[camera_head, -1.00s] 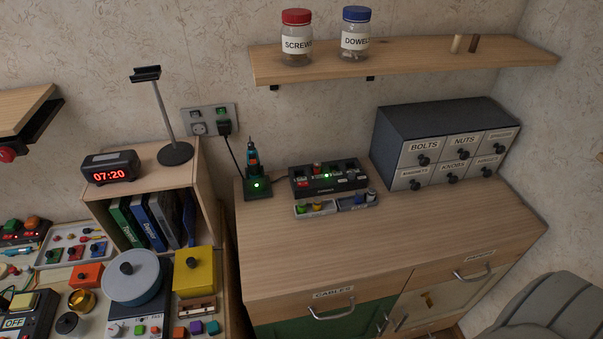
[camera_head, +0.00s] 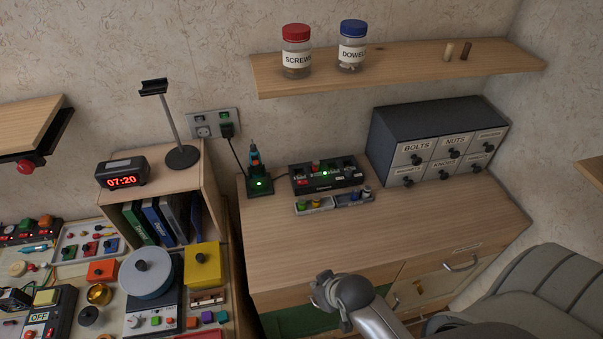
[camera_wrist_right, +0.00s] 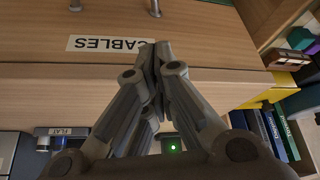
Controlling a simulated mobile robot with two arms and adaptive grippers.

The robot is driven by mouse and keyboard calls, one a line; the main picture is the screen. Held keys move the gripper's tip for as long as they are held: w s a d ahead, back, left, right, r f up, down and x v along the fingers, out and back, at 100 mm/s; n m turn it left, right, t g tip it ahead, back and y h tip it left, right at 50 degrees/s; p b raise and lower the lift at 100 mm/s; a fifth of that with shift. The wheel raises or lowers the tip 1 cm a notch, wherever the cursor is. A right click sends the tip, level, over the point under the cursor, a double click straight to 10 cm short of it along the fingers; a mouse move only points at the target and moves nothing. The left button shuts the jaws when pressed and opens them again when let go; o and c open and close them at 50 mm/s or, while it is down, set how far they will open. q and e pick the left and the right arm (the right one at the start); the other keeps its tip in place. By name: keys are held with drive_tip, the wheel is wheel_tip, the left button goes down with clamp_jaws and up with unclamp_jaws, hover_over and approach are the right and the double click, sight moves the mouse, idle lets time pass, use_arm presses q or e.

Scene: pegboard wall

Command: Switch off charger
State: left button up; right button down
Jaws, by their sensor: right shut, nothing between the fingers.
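A black charger box (camera_head: 340,186) with a lit green light and filled slots stands on the wooden cabinet top, toward the back. Left of it, a small black charging stand (camera_head: 261,187) holds a tool upright and also shows a green light. Behind them on the wall is a socket plate (camera_head: 204,131) with small switches and a black plug (camera_head: 227,131), whose cord runs down to the stand. My right gripper (camera_head: 325,290) is in front of the cabinet's front edge, well short of both. In the right wrist view its fingers (camera_wrist_right: 153,52) are shut and empty. My left gripper is out of view.
The cabinet top (camera_head: 400,230) is clear in front of a small parts tray (camera_head: 317,206). A shelf (camera_head: 400,68) with two jars hangs above. A drawer unit (camera_head: 430,120) stands right, a clock (camera_head: 122,172) and lamp-like stand (camera_head: 183,156) left. A chair (camera_head: 550,285) is at lower right.

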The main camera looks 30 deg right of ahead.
sight(303, 182)
drive_tip(key=shift+t, duration=0.6)
drive_tip(key=w, duration=0.1)
drive_tip(key=w+r, duration=0.2)
drive_tip(key=shift+w+d, duration=0.25)
drive_tip(key=shift+d, duration=0.15)
drive_tip(key=w+d+r+t, duration=0.1)
drive_tip(key=w, duration=0.2)
drive_tip(key=w+d+r+m+t, duration=0.1)
drive_tip(key=w, duration=0.2)
drive_tip(key=w+d+r+m+t, duration=0.1)
drive_tip(key=w+r, duration=0.1)
drive_tip(key=w, duration=0.1)
drive_tip(key=shift+w+d+t+h+p, duration=0.15)
drive_tip(key=shift+w+t+h+p, duration=0.15)
drive_tip(key=shift+w+t+h, duration=0.1)
use_arm(q)
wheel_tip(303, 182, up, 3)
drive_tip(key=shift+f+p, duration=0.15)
drive_tip(key=shift+p, duration=0.35)
use_arm(e)
drive_tip(key=w+d+r+m+t+h, duration=0.2)
drive_tip(key=w+d+r+m+t, duration=0.1)
drive_tip(key=w, duration=0.5)
wheel_tip(303, 182, up, 4)
drive_tip(key=shift+w+d+f+t+h, duration=0.15)
drive_tip(key=shift+d+t+h, duration=0.25)
drive_tip(key=shift+d+t, duration=0.5)
drive_tip(key=shift+d, duration=0.25)
